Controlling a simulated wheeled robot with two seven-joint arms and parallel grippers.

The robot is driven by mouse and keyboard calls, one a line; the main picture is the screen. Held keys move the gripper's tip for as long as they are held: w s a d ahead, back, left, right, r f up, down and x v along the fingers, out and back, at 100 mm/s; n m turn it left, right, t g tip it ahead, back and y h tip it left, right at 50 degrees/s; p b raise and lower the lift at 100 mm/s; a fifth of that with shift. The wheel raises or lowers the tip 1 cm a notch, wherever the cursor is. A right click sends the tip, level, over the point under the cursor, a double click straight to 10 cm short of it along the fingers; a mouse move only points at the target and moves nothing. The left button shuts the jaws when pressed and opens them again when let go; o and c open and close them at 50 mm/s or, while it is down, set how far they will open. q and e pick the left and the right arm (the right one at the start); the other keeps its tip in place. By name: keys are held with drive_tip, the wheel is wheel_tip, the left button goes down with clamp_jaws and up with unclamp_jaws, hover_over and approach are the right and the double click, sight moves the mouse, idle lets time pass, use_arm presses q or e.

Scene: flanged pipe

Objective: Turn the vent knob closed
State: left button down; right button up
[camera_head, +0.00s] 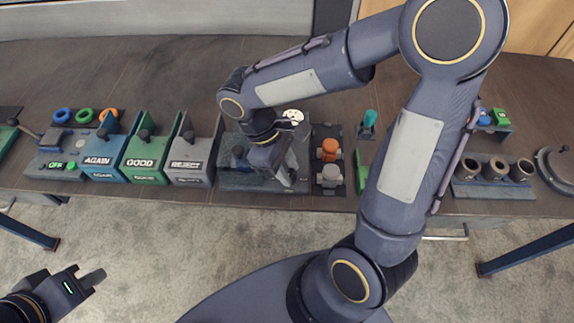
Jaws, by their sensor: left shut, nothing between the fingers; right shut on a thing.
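My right gripper (289,178) reaches down over a dark grey fixture (240,181) at the middle of the bench. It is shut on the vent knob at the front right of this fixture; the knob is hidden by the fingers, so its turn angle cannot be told. A white round dial with dark marks (293,116) shows just behind the gripper. My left gripper (91,279) is shut and empty, low at the left, over the floor in front of the bench and far from the fixture.
Bins marked AGAIN (97,161), GOOD (140,164) and REJECT (187,166) stand left of the fixture. A tray with an orange fitting (330,150) and a grey fitting (331,173) stands close on its right. My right arm covers much of the right bench.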

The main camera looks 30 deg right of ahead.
drive_tip(key=m+y, duration=0.1)
drive_tip(key=m, duration=0.2)
drive_tip(key=shift+w+d+m+g+p, duration=0.1)
drive_tip(key=shift+m+g+p, duration=0.25)
drive_tip(key=shift+m+g, duration=0.05)
drive_tip(key=m+y, duration=0.1)
drive_tip(key=m, duration=0.2)
drive_tip(key=shift+d+r+m+y+p, duration=0.1)
drive_tip(key=shift+m+y+p, duration=0.2)
drive_tip(key=shift+p, duration=0.05)
drive_tip(key=m+y, duration=0.1)
drive_tip(key=m, duration=0.2)
drive_tip(key=shift+d+m+p, duration=0.1)
drive_tip(key=shift+m+p, duration=0.2)
drive_tip(key=shift+p, duration=0.1)
drive_tip(key=shift+m+y+p, duration=0.3)
drive_tip(key=shift+m+y, duration=0.4)
drive_tip(key=shift+m, duration=0.8)
drive_tip(key=shift+m+t, duration=0.3)
drive_tip(key=o, duration=0.7)
